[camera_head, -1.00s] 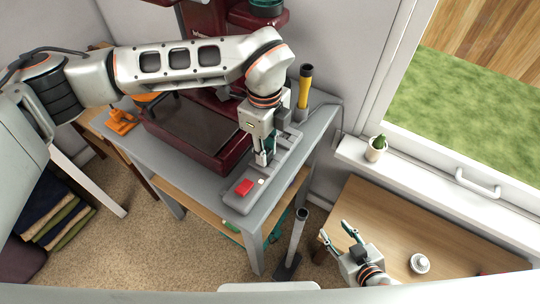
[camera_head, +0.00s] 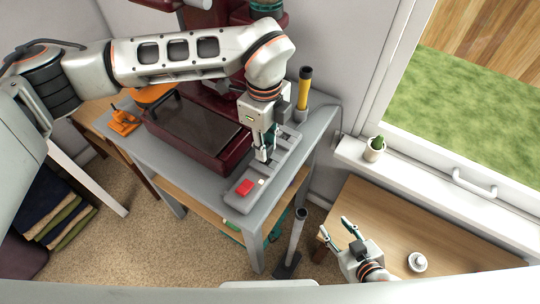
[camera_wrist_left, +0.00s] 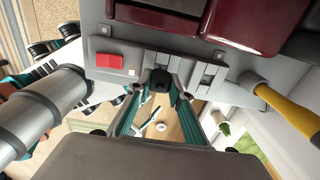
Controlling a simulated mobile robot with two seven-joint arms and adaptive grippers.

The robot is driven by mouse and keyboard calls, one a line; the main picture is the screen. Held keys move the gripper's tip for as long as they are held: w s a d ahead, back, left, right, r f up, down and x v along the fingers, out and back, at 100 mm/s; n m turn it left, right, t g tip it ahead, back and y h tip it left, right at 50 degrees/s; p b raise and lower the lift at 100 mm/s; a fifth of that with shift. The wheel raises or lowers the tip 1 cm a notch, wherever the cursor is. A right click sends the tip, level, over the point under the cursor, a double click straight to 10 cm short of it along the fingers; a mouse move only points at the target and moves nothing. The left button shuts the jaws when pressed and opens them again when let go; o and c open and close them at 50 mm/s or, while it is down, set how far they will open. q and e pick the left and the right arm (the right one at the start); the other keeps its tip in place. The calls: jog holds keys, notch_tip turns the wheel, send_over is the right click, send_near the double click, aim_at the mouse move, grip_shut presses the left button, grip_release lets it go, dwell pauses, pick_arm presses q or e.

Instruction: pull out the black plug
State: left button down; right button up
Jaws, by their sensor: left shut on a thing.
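The black plug (camera_wrist_left: 160,79) shows in the left wrist view between the fingertips of my left gripper (camera_wrist_left: 160,84), which is shut on it. The plug is over the grey power strip (camera_wrist_left: 133,50); I cannot tell whether it is still seated in a socket. In the head view my left gripper (camera_head: 264,153) points down over the middle of the power strip (camera_head: 238,202), and its fingers hide the plug. The strip has a red switch (camera_head: 244,187) at its near end. My right gripper (camera_head: 337,228) is open and empty, low over the wooden desk.
A dark red machine (camera_head: 190,135) stands left of the strip on the grey table (camera_head: 210,185). A yellow-and-black handled tool (camera_head: 304,90) stands behind the strip. An orange object (camera_head: 124,121) is at the table's left. A potted cactus (camera_head: 375,149) sits on the windowsill.

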pick_arm(q)
jog(key=shift+r+p, duration=0.45)
jog(key=shift+r, duration=0.6)
